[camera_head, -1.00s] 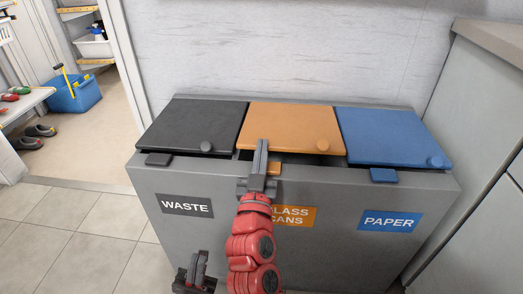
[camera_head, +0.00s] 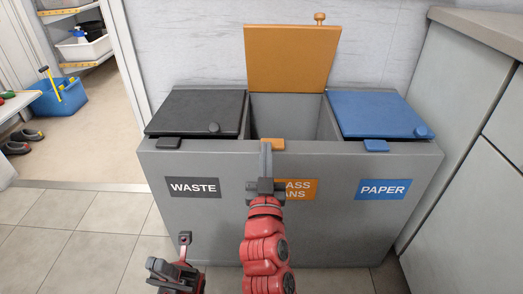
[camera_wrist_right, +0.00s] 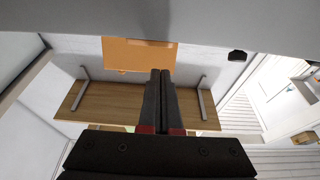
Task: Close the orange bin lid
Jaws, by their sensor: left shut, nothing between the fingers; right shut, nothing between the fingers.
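The orange bin lid (camera_head: 291,60) stands raised, almost upright, at the back of the middle bin, with its round knob (camera_head: 319,18) at the top. The middle bin's opening (camera_head: 284,115) is uncovered. My right gripper (camera_head: 265,146) is shut and empty, pointing up at the front rim, in front of the small orange tab (camera_head: 278,144); I cannot tell if they touch. In the right wrist view its shut fingers (camera_wrist_right: 160,75) point toward an orange panel (camera_wrist_right: 138,55), which looks like the lid. My left gripper (camera_head: 172,268) is shut and empty, low in front of the cabinet.
The black waste lid (camera_head: 195,112) and blue paper lid (camera_head: 378,114) lie down on either side. The grey cabinet (camera_head: 340,225) stands against the wall. Grey cupboards (camera_head: 465,125) stand close on the right. Tiled floor (camera_head: 70,235) is open at the left.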

